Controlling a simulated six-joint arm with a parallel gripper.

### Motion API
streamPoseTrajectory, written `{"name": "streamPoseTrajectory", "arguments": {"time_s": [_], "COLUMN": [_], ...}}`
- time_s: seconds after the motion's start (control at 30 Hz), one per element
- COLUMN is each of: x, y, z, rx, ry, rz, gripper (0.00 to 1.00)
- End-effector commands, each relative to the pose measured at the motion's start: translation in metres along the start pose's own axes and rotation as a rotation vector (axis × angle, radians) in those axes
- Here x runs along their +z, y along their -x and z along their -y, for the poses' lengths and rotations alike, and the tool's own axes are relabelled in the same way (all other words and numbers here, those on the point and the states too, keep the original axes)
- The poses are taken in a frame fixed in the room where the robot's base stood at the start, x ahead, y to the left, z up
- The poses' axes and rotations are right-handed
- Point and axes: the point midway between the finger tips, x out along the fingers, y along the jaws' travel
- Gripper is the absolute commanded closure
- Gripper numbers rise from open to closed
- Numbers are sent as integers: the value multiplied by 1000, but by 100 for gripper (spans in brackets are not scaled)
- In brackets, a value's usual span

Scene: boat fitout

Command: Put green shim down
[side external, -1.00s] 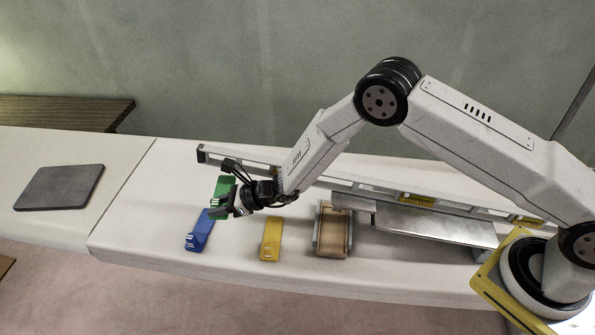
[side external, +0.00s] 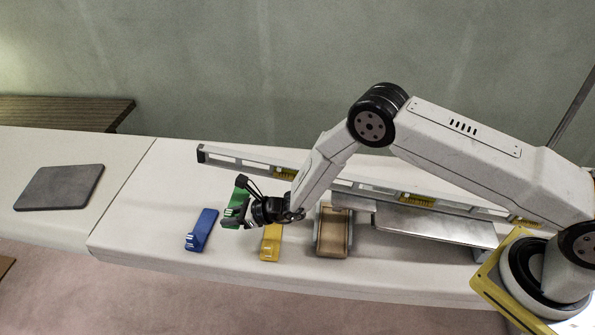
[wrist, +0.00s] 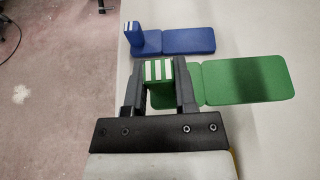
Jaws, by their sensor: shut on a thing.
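The green shim (wrist: 245,80) is held between the two fingers of my gripper (wrist: 158,92), which is shut on its raised block with white stripes. In the side external view the green shim (side external: 236,207) is in my gripper (side external: 240,208), between the blue shim (side external: 201,230) and the yellow shim (side external: 271,243). The blue shim lies flat on the bench and also shows in the wrist view (wrist: 185,41), apart from the green one. The yellow shim is partly hidden behind my gripper. I cannot tell whether the green shim touches the bench.
A wooden tray (side external: 333,207) stands right of the yellow shim. A long spirit level (side external: 235,160) lies along the back. A metal plate (side external: 430,222) is at the right. A dark grey pad (side external: 60,187) lies on the left bench section. The bench left of the blue shim is clear.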

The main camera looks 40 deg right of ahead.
Motion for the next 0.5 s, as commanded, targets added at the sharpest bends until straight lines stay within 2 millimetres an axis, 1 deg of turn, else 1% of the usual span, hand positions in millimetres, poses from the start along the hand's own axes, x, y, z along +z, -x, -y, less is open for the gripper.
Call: {"name": "streamPoseTrajectory", "arguments": {"time_s": [0.07, 0.2, 0.5], "x": [-8, -15, -19], "y": [-3, -6, -8], "z": [0, 0, 0], "rx": [0, 0, 0], "ry": [0, 1, 1], "rz": [0, 2, 2], "gripper": [100, 100, 100]}}
